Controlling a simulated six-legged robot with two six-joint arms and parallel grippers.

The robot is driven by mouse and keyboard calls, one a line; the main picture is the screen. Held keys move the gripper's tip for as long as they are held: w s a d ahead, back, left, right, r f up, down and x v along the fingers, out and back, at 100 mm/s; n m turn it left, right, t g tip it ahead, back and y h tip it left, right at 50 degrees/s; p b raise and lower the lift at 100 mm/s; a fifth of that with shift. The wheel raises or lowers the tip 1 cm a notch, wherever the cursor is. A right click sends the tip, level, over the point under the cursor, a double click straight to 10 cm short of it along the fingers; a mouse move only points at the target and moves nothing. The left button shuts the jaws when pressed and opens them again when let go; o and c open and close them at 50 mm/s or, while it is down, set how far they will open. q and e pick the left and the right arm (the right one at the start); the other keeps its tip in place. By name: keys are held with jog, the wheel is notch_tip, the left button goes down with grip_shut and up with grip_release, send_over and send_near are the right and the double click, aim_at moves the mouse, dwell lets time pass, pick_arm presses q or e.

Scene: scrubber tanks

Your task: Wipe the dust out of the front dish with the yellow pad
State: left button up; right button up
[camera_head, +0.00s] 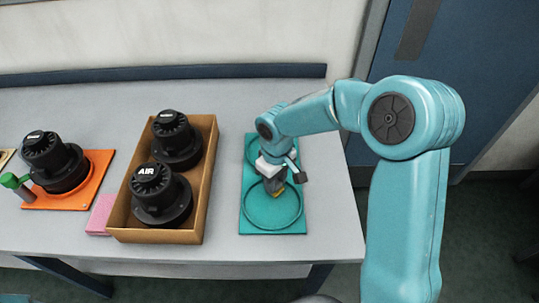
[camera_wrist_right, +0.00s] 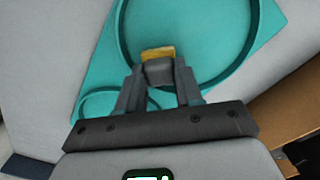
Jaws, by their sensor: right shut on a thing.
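A teal tray (camera_head: 250,222) with two round raised-rim dishes lies at the right end of the table. The front dish (camera_head: 272,222) is the nearer ring; it fills the upper part of the right wrist view (camera_wrist_right: 205,40). I cannot make out dust in it. My right gripper (camera_head: 278,181) is shut on the yellow pad (camera_head: 279,193), at the far side of the front dish. In the right wrist view the pad (camera_wrist_right: 158,52) shows as a yellow strip beyond a grey block between the fingers. Contact with the dish floor is unclear. My left gripper is not in view.
The rear dish (camera_head: 252,150) is partly hidden by my arm. Left of the tray, an open cardboard box (camera_head: 205,190) holds two black round units. A pink block (camera_head: 100,215) and an orange mat (camera_head: 100,165) with another black unit lie further left.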

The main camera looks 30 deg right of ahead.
jog(key=shift+w+r, duration=0.15)
jog(key=shift+r, duration=0.05)
jog(key=shift+a+r+p, duration=0.1)
jog(key=shift+r+p, duration=0.45)
jog(key=shift+r, duration=0.4)
jog(key=shift+s+r+p, duration=0.25)
jog(key=shift+r+p, duration=0.1)
jog(key=shift+r, duration=0.1)
jog(key=shift+w+r+p, duration=0.15)
jog(key=shift+r+p, duration=0.4)
jog(key=shift+r, duration=0.1)
notch_tip(320, 180, up, 2)
jog(key=shift+r+p, duration=0.25)
jog(key=shift+p, duration=0.6)
jog(key=shift+r+p, duration=0.4)
jog(key=shift+r, duration=0.15)
